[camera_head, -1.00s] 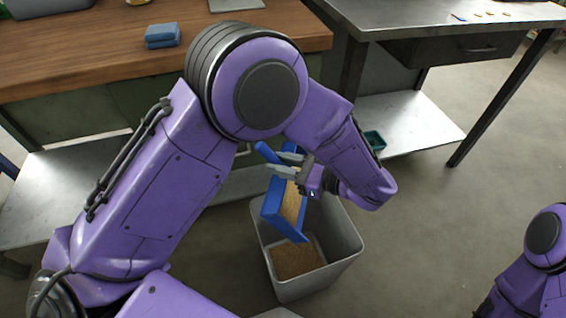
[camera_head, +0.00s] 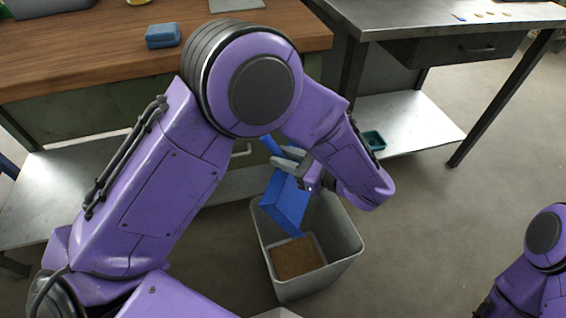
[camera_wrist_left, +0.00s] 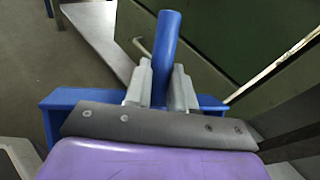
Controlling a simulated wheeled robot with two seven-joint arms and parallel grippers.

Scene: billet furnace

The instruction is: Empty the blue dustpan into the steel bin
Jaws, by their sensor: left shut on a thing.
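The blue dustpan (camera_head: 287,203) is tilted steeply over the steel bin (camera_head: 351,247), its lip pointing down into the opening. Its visible face looks bare blue. My left gripper (camera_head: 290,160) is shut on the dustpan's handle. In the left wrist view the blue handle (camera_wrist_left: 167,50) stands between the two grey fingers of my left gripper (camera_wrist_left: 160,85), and part of the blue pan (camera_wrist_left: 60,100) shows behind the gripper's base. Brown granular debris (camera_head: 297,257) lies on the bin's floor. Of my right arm only purple links show at the lower right; its gripper is out of view.
A wooden workbench (camera_head: 100,50) with a blue sponge-like block (camera_head: 163,36) stands behind. A steel table (camera_head: 420,14) with a lower shelf (camera_head: 410,125) stands at the back right; a small green tray (camera_head: 374,140) sits on that shelf. The floor right of the bin is clear.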

